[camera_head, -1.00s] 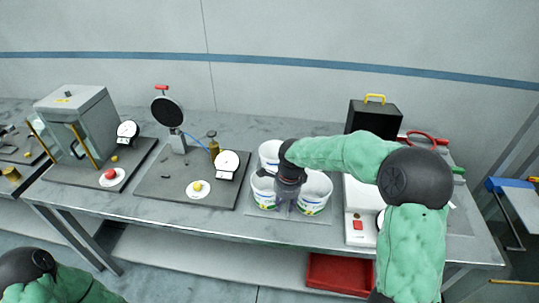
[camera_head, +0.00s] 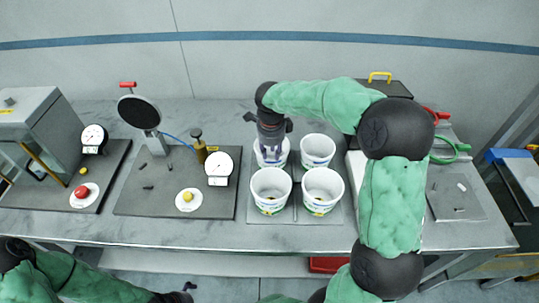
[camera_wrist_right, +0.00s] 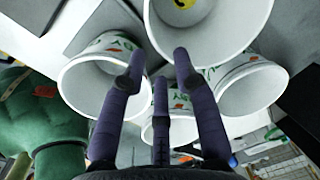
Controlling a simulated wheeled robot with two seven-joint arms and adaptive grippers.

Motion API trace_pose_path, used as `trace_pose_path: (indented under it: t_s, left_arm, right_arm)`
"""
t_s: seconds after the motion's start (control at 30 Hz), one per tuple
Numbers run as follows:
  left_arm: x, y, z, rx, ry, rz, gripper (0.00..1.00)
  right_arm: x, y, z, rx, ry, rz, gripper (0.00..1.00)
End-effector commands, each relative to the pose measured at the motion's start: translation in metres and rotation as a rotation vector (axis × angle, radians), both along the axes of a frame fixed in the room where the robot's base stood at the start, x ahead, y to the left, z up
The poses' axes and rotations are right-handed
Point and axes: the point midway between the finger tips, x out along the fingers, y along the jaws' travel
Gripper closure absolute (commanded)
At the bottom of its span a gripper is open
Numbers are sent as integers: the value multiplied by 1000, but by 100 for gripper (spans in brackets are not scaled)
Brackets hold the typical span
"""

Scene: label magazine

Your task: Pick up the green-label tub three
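Four white tubs stand in a two-by-two group: a back left tub (camera_head: 284,147), a back right tub (camera_head: 318,150), a front left tub (camera_head: 271,188) and a front right tub (camera_head: 322,188). The front tubs show green on their labels; I cannot read which is three. My right gripper (camera_head: 270,155) is over the back left tub, pointing down and hiding part of it. In the right wrist view its fingers (camera_wrist_right: 160,62) are spread, with open tubs (camera_wrist_right: 250,85) around them. My left gripper (camera_head: 187,290) is barely in view at the bottom edge, its fingers unclear.
The tubs stand on a grey mat (camera_head: 342,214) on the bench. Left of them is a dark board (camera_head: 150,203) with a dial gauge (camera_head: 220,167). A black case (camera_head: 398,88) stands behind my right arm. A red bin (camera_head: 325,264) shows below the bench.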

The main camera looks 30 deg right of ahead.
Motion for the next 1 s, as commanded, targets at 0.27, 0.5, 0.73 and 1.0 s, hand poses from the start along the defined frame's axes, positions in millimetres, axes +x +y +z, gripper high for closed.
trace_pose_path:
  t_s: [0.27, 0.5, 0.73, 1.0]
  left_arm:
    - [0, 0, -5, 0, -1, 0, 0]
    - [1, 0, -9, 0, -1, 0, 0]
    - [1, 0, -14, 0, -1, 0, 0]
    - [1, 0, -14, 0, -1, 0, 0]
  right_arm:
    - [2, -2, -26, 0, 0, 0, 70]
    - [3, -3, -47, 0, 1, 0, 70]
    - [6, -5, -77, 0, 0, 1, 70]
    - [6, -5, -78, 0, -1, 1, 75]
